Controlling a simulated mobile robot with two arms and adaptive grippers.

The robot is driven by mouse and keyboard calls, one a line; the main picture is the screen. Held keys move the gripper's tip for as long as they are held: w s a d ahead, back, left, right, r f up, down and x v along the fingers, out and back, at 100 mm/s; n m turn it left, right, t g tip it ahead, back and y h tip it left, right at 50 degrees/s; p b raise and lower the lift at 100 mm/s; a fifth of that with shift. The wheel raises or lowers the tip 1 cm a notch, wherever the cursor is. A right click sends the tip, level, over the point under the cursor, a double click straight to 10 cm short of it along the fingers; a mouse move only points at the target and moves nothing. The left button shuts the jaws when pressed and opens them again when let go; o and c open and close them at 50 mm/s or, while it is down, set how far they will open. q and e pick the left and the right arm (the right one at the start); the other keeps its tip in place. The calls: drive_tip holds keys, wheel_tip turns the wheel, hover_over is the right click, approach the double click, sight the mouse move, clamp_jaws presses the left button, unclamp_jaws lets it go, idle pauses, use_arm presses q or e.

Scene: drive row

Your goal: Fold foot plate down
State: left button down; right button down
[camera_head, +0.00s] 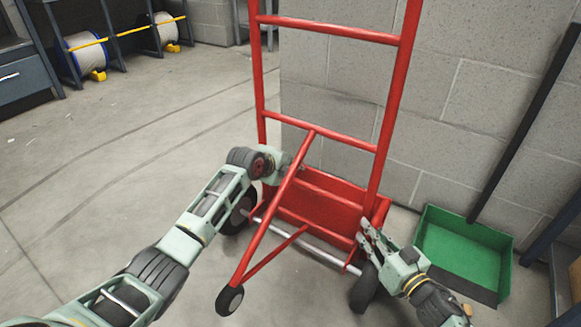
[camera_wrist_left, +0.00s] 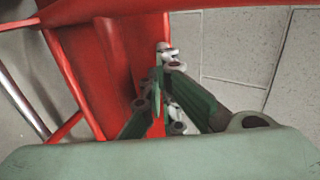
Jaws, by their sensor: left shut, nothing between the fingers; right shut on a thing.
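A red hand truck (camera_head: 393,95) stands upright by the grey block wall. Its red foot plate (camera_head: 325,205) is folded up against the lower frame. My right gripper (camera_head: 366,232) is shut on red metal at the lower right of the hand truck; I cannot tell if this is frame or plate edge. My left gripper (camera_head: 293,164) is shut and empty near the plate's top, partly hidden by a slanted red strut. The left wrist view shows its closed fingers (camera_wrist_left: 163,75) close to a red part (camera_wrist_left: 120,65).
A small wheel (camera_head: 229,300) ends the slanted strut at the front. A green dustpan (camera_head: 465,248) stands right of my right gripper. Cable spools (camera_head: 88,54) sit on a rack at the back left. The floor at left is clear.

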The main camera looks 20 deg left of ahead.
drive_tip(key=shift+a, duration=0.1)
idle(0.3)
drive_tip(key=shift+s, duration=0.1)
drive_tip(key=c, duration=1.6)
unclamp_jaws()
drive_tip(key=shift+d, duration=0.2)
